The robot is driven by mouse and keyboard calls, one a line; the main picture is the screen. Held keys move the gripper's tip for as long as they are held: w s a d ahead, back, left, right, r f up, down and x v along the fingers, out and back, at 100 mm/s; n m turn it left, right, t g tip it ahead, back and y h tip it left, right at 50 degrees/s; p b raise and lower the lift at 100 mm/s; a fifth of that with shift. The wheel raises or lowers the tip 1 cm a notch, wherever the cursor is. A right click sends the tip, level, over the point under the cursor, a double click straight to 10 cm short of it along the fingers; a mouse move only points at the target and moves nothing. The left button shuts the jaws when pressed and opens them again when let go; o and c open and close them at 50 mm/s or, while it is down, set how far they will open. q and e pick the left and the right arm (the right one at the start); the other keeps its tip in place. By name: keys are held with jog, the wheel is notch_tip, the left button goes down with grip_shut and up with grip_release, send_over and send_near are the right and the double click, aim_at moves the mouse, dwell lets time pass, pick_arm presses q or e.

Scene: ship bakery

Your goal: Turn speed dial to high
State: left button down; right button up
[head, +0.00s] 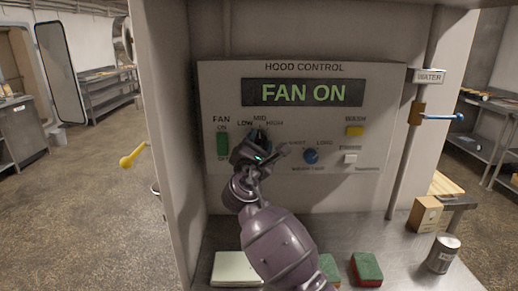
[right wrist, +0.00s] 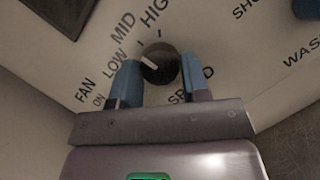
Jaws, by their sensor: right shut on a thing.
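The speed dial (right wrist: 163,66) is a dark round knob on the hood control panel (head: 225,85). In the right wrist view its white pointer mark points left, towards the LOW label, with MID and HIGH further round clockwise. My right gripper (right wrist: 160,80) is shut on the dial, one blue finger on each side. In the head view my right gripper (head: 262,142) reaches up to the panel and hides most of the dial below the LOW, MID and HIGH labels. The panel's display (head: 303,93) reads FAN ON. My left gripper is not in view.
A green fan switch (head: 223,144) is left of the dial; a blue knob (head: 311,156) and yellow wash button (head: 354,131) are to its right.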

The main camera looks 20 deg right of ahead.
jog(key=m+g, duration=0.1)
jog(key=m, duration=0.1)
jog(key=m+g, duration=0.1)
jog(key=m, duration=0.2)
jog(key=shift+a+r+m+h, duration=0.1)
jog(key=shift+m+h, duration=0.2)
jog(key=shift+h, duration=0.1)
jog(key=m+g, duration=0.1)
jog(key=m, duration=0.1)
jog(key=shift+r+m, duration=0.1)
jog(key=shift+m, duration=0.3)
jog(key=shift+m+g+p, duration=0.4)
jog(key=shift+m+g, duration=0.3)
jog(key=shift+m, duration=0.7)
jog(key=o, duration=0.9)
